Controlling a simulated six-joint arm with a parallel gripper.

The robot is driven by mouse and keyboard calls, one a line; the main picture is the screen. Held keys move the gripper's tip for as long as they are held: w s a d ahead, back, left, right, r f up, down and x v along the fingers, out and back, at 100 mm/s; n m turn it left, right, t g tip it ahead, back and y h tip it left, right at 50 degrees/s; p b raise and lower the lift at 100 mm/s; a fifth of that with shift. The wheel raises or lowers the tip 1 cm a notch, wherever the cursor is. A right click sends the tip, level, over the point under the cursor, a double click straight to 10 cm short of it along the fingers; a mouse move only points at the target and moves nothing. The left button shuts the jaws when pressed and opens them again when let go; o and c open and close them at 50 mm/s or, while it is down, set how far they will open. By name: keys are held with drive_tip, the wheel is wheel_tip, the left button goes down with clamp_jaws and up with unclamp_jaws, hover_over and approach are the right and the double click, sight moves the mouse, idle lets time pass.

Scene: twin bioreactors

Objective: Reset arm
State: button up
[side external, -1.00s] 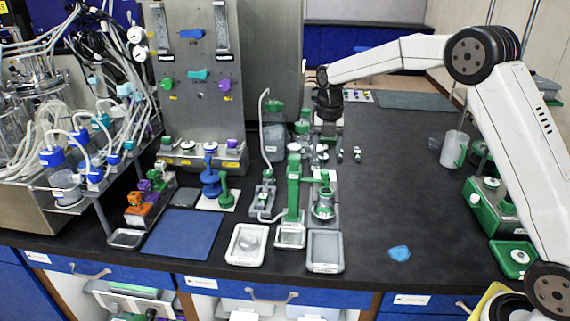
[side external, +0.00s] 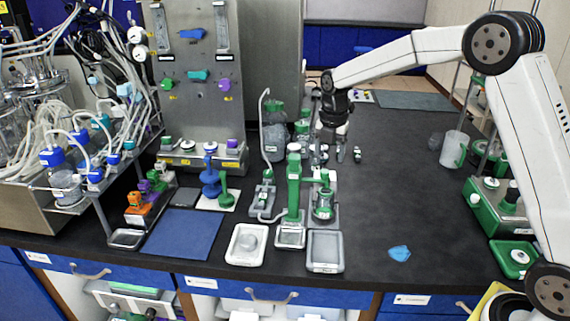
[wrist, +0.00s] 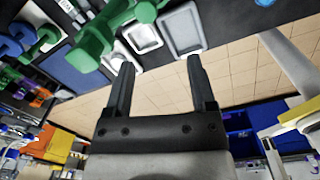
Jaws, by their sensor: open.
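My gripper (side external: 337,155) hangs over the black bench at the back right of the green-and-grey stations in the side view, with its fingers pointing down. In the wrist view my gripper (wrist: 160,78) shows two dark fingers spread apart with nothing between them. It is open and empty. The green upright device (side external: 293,190) stands on the bench in front and to the left of the gripper. It also shows in the wrist view at the upper left (wrist: 95,38).
A grey tray (side external: 340,264) and a white tray (side external: 231,257) lie near the front edge. A blue mat (side external: 180,248) is left of them. A blue piece (side external: 399,253) lies on the right. The bench's right middle is clear.

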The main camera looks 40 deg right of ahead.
drive_tip(key=s+a+f+m, duration=0.2)
drive_tip(key=s+m, duration=0.5)
drive_tip(key=s+a+f+m+t, duration=0.1)
drive_tip(key=s+a+f+m, duration=0.1)
drive_tip(key=s+m, duration=0.6)
drive_tip(key=s+a+f+m+t, duration=0.1)
drive_tip(key=s+a+f+m, duration=0.2)
drive_tip(key=s+m, duration=0.4)
drive_tip(key=shift+s+m, duration=0.3)
drive_tip(key=shift+m, duration=0.3)
